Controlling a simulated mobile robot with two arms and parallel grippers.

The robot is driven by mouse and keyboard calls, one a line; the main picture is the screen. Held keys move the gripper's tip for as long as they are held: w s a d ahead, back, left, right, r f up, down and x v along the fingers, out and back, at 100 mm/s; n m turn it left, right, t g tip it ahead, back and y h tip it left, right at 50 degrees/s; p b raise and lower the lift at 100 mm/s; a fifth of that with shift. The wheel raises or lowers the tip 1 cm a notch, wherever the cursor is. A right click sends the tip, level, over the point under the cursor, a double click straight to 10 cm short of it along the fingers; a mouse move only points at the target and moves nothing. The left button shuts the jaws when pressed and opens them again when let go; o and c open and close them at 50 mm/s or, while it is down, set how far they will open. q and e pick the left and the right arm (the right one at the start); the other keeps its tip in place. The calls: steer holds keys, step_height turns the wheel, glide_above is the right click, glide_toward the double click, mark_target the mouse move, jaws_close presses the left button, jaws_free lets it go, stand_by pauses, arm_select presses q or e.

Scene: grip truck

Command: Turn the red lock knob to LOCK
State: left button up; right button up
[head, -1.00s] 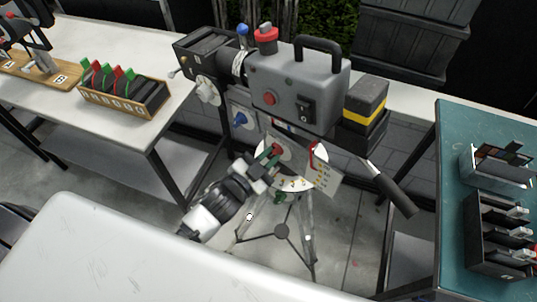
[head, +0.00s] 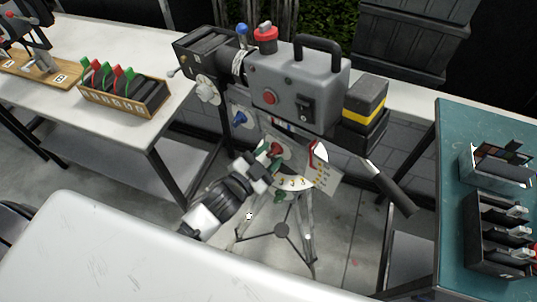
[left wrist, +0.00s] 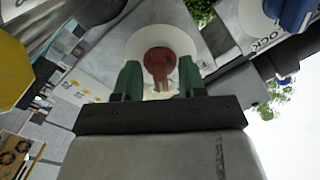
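The red lock knob (head: 276,149) sits on a pale round plate on the tripod head below the grey camera (head: 290,90). In the left wrist view the red knob (left wrist: 160,68) is just ahead, its bar close to upright in the picture. My left gripper (head: 266,158) is at the knob. In the left wrist view its green fingers (left wrist: 158,78) are open, one on each side of the knob, with a narrow gap visible on both sides. Any LOCK marking by the red knob is not readable. My right gripper is not in view.
A blue knob (head: 240,118) is left of the red one; part of "LOCK" shows near a blue knob (left wrist: 292,14) in the wrist view. A dark pan handle (head: 390,188) sticks out right. A white table (head: 150,260) is in front, a teal table (head: 455,150) right.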

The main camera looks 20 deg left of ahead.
arm_select(q)
steer(key=b+v, duration=0.2)
steer(key=v, duration=0.8)
steer(key=shift+s+a+b, duration=0.15)
steer(key=shift+s+b, duration=0.2)
steer(key=shift+f, duration=0.1)
steer(key=s+a+f+n+g+y, duration=0.2)
steer(key=f, duration=0.8)
steer(key=s+a+f+n+g+y, duration=0.1)
steer(key=a+f+g, duration=0.1)
steer(key=f, duration=0.7)
steer(key=s+a+f+n+g+y, duration=0.2)
steer(key=f+g, duration=0.1)
steer(key=f, duration=0.7)
steer(key=s+f+n+g+y, duration=0.1)
steer(key=s+f+g, duration=0.3)
steer(key=s+f, duration=0.5)
steer(key=s+f+n+g, duration=0.2)
steer(key=s+f+g, duration=0.2)
steer(key=s+f, duration=0.5)
steer(key=s, duration=0.4)
steer(key=shift+s+g+y, duration=0.25)
steer(key=shift+g+y, duration=0.05)
steer(key=shift+y, duration=0.1)
steer(key=shift+f, duration=0.1)
